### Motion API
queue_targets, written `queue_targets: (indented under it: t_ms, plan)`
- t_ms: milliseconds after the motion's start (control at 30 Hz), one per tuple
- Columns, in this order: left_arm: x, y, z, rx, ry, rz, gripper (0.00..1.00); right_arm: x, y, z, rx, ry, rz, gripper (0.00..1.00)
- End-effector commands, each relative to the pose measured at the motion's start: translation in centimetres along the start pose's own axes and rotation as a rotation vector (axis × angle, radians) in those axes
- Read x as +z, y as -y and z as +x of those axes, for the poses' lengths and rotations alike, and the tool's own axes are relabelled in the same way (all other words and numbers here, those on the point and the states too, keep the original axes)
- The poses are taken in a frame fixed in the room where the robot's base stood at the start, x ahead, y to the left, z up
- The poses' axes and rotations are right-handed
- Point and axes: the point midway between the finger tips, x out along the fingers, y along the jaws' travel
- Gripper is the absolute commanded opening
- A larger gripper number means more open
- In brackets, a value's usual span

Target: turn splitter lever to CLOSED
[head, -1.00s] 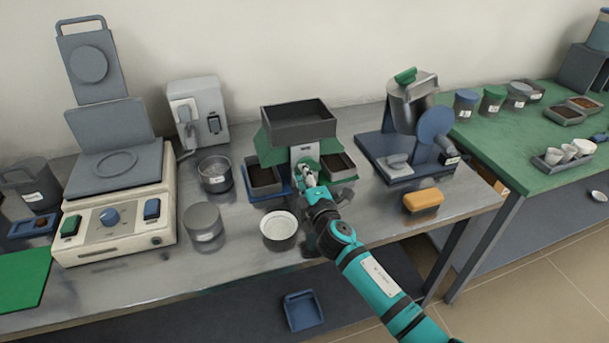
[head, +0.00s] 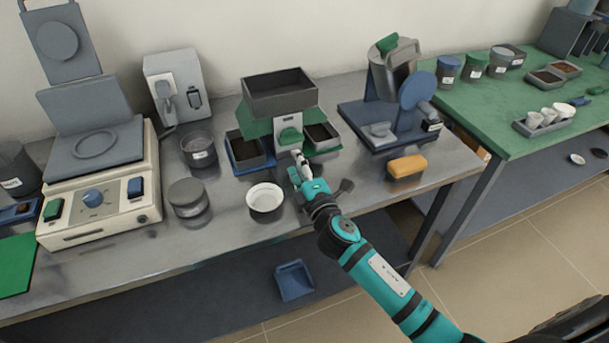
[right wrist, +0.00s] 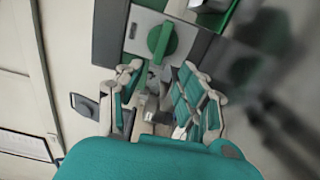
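The splitter is a green and grey device with a dark hopper (head: 280,92) on top, standing mid-bench. Its green lever (head: 289,137) sits on the pale front plate; in the right wrist view the lever (right wrist: 162,42) shows as a green knob with a raised bar. My right gripper (head: 298,160) is just in front of and below the lever. In the right wrist view its fingers (right wrist: 160,88) are spread with a gap between them, and the lever lies beyond the tips, apparently apart from them. The lettering on the plate is unreadable. My left gripper is out of view.
Dark pans (head: 247,152) flank the splitter's foot. A white bowl (head: 265,200) stands in front on the steel bench. A yellow block (head: 407,167) and a blue-based device (head: 375,128) are at right. A grey canister (head: 188,197) and a hot-plate device (head: 97,190) are at left.

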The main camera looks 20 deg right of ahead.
Motion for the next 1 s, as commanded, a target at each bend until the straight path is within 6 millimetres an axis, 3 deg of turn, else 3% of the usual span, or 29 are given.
queue_targets:
  t_ms: [100, 300, 1000]
  plan:
    - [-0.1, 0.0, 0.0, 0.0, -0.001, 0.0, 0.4, 0.0, 0.1, -2.4, -0.003, 0.0, 0.001, 0.38]
    - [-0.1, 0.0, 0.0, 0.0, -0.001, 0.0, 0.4, 0.0, 0.1, -4.3, -0.001, 0.001, 0.0, 0.38]
    - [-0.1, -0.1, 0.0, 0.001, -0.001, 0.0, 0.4, 0.0, 0.0, -4.6, 0.0, 0.0, -0.001, 0.38]
